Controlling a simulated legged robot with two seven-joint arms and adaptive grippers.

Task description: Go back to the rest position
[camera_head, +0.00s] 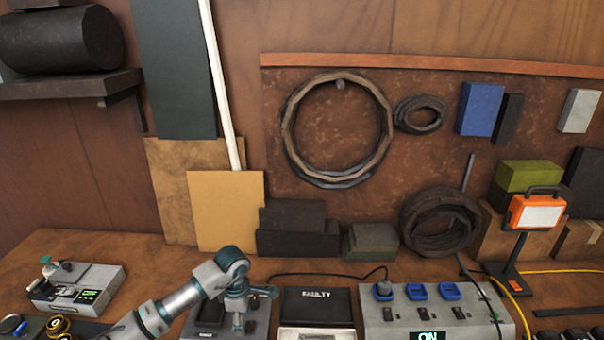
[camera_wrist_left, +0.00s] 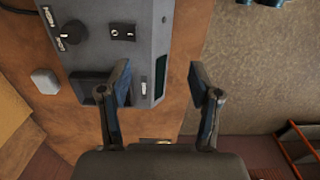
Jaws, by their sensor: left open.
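My left arm comes in from the bottom left of the head view. Its gripper (camera_head: 240,318) points down at the bench, in front of or over a grey device (camera_head: 262,312). In the left wrist view the left gripper (camera_wrist_left: 158,85) is open, with nothing between its fingers. Below it there is a grey box (camera_wrist_left: 115,35) with a knob and a switch. The left finger overlaps this box in the picture; I cannot tell whether they touch. My right gripper is not in view.
A grey charger box (camera_head: 440,312) with blue sockets stands right of a black-and-white case (camera_head: 317,308). A small device (camera_head: 75,285) with a green display lies at left. An orange work lamp (camera_head: 537,212) stands at right. Cables cross the bench.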

